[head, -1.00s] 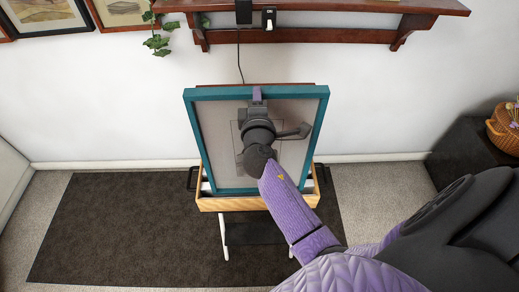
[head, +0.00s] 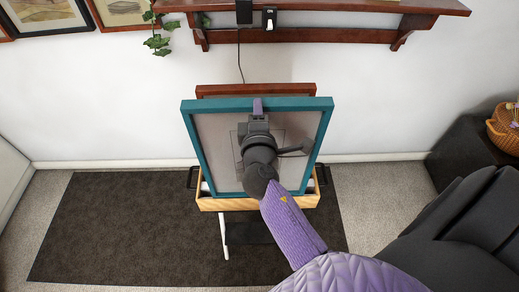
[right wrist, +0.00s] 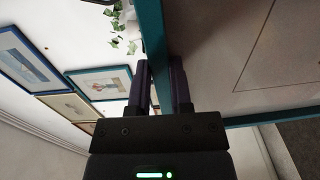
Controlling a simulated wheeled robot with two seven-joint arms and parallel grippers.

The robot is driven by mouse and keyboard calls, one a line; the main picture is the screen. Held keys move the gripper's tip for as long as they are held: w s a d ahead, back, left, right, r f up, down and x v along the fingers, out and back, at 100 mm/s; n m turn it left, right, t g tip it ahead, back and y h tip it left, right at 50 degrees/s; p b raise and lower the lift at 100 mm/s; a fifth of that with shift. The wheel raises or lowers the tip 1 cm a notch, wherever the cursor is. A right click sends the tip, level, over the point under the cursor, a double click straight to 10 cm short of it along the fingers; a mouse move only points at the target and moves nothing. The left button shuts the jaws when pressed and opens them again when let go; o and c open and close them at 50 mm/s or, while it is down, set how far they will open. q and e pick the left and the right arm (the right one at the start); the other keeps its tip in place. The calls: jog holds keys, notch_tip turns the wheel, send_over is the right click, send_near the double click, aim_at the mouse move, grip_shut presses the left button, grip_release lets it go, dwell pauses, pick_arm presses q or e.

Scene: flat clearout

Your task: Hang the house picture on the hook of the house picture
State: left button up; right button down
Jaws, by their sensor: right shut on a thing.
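A picture in a teal frame (head: 193,150) stands nearly upright at the crate, its top edge toward the shelf. Thin dark lines show on its pale face, mostly behind my wrist, so I cannot tell whether it shows a house. My right gripper (head: 257,106) is shut on the middle of its top frame bar. In the right wrist view the teal bar (right wrist: 153,45) runs between the two fingers. I cannot tell whether its lower edge is clear of the crate. No hook for it can be made out. My left gripper is not in view.
A wooden crate (head: 225,204) with dark handles stands on a dark rug (head: 110,225). A red-brown frame (head: 255,90) is behind the teal one. A wall shelf (head: 340,8) with a hanging cord is above. Framed pictures (head: 50,12) hang upper left. A basket (head: 503,130) is right.

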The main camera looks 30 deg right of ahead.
jog(key=shift+s+a, duration=0.1)
jog(key=shift+v, duration=1.85)
jog(key=shift+r, duration=0.1)
